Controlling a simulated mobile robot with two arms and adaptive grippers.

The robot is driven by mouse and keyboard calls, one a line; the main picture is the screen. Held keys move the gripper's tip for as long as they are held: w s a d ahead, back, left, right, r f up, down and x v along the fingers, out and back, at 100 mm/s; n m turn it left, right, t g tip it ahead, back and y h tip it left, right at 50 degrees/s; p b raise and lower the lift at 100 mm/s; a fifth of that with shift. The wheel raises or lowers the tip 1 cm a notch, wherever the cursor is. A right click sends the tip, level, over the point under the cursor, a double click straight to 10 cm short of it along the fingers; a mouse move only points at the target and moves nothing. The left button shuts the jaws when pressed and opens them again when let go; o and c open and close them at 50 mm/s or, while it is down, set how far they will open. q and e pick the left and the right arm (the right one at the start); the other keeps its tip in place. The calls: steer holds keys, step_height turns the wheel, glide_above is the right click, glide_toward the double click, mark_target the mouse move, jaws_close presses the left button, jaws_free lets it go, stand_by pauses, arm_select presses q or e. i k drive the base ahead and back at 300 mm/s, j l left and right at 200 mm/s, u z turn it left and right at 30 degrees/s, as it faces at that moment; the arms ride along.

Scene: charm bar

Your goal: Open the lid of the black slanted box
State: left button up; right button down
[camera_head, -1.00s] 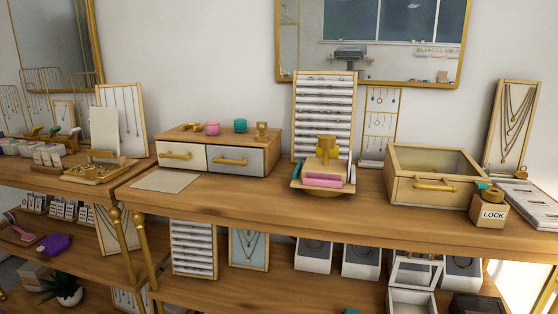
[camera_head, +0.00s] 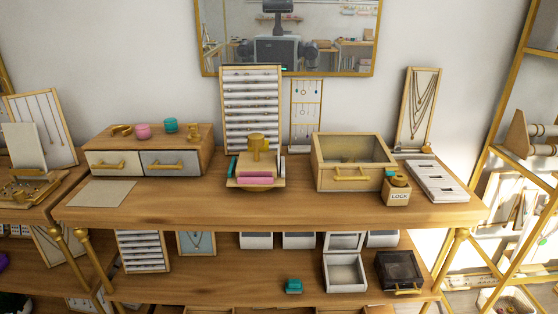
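The black slanted box (camera_head: 399,272) sits at the right end of the lower shelf (camera_head: 215,290). It has a dark, glass-like sloping top and a gold handle low at its front. Its lid looks closed. Neither of my grippers is in view.
A white box (camera_head: 345,273) with its lid raised stands just left of the black box. The upper counter (camera_head: 300,208) overhangs the shelf and holds a glass-topped wooden box (camera_head: 352,160). A gold-framed rack (camera_head: 497,140) stands at right.

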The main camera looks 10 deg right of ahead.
mark_target(420, 279)
steer(key=k+j+z, duration=0.15)
steer(key=z, duration=0.3)
steer(key=k+z, duration=0.3)
steer(key=z, duration=0.15)
